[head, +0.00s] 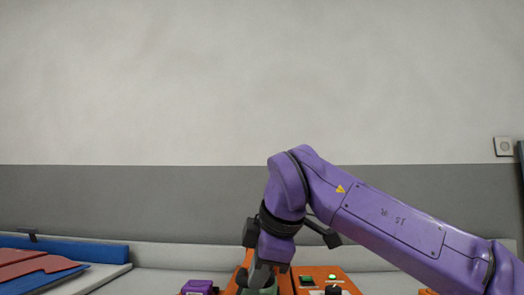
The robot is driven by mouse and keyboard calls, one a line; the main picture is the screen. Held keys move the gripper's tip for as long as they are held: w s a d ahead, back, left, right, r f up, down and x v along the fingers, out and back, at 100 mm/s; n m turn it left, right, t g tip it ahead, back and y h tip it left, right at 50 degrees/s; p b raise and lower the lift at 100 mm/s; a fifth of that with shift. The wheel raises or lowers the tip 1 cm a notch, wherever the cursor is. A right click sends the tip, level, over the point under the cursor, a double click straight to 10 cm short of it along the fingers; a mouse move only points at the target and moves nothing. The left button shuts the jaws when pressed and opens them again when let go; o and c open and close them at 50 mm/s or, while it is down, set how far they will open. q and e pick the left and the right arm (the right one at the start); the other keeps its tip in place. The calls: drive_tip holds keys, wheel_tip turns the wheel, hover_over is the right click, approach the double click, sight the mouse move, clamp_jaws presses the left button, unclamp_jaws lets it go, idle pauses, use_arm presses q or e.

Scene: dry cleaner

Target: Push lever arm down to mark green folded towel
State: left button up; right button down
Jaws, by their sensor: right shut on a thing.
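My right arm comes in from the right, and its gripper (258,279) points down at the bottom centre. Its dark fingers are shut on what looks like the lever arm, which is mostly hidden behind them and by the lower picture edge. Orange parts of the machine (318,275) show on both sides of the gripper, with a lit green button on the right part. A small dull green patch (270,290) shows just below the fingers; I cannot tell whether it is the towel. No green folded towel is clearly in view. My left gripper is not in view.
Red and blue flat folded pieces (38,270) lie at the lower left on a pale surface, near a long blue bar (95,252). A small purple block (198,287) is left of the machine. A grey and white wall stands behind.

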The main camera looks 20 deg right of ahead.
drive_tip(key=shift+w+f, duration=0.1)
drive_tip(key=shift+f, duration=0.3)
drive_tip(key=w+a+r+p+v, duration=0.1)
drive_tip(key=p+v, duration=0.4)
drive_tip(key=v, duration=0.9)
drive_tip(key=shift+s, duration=0.1)
